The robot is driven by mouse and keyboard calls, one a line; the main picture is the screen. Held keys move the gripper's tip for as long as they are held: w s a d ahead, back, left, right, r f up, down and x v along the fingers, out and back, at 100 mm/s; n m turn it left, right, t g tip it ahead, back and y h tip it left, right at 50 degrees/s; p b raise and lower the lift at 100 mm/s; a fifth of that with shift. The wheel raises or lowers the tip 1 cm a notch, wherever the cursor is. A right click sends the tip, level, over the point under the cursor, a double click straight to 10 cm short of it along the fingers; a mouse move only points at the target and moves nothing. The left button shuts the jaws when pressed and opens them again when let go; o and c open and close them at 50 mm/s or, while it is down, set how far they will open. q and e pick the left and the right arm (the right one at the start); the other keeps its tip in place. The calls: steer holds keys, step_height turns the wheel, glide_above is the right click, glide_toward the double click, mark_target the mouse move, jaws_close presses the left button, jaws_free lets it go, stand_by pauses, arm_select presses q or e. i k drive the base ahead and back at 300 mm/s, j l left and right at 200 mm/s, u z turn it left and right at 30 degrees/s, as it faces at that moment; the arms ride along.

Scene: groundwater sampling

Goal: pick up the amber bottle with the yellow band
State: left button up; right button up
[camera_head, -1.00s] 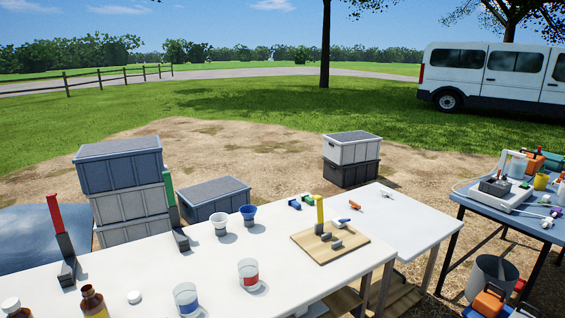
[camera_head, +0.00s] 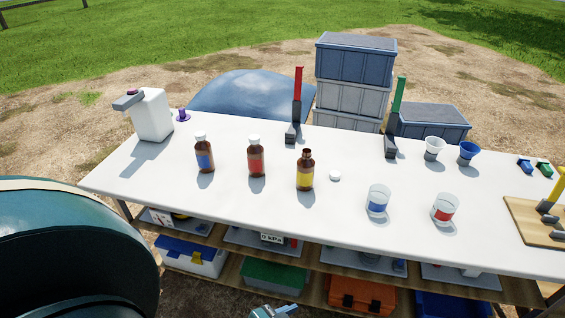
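The amber bottle with the yellow band (camera_head: 305,172) stands upright on the white table, right of the other two amber bottles. Its neck is open and dark, and a white cap (camera_head: 335,175) lies just right of it. An amber bottle with a red band (camera_head: 256,158) and one with a blue band (camera_head: 204,154) stand to its left, both with white caps on.
Two clear cups, blue-banded (camera_head: 377,201) and red-banded (camera_head: 445,209), stand to the right. A red-handled upright tool (camera_head: 297,108) and a green-handled one (camera_head: 396,112) stand behind. A white jug (camera_head: 151,114) is far left. A shelf below holds cases. The table front is clear.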

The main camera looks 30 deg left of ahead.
mark_target(305, 164)
steer(key=u, duration=0.9)
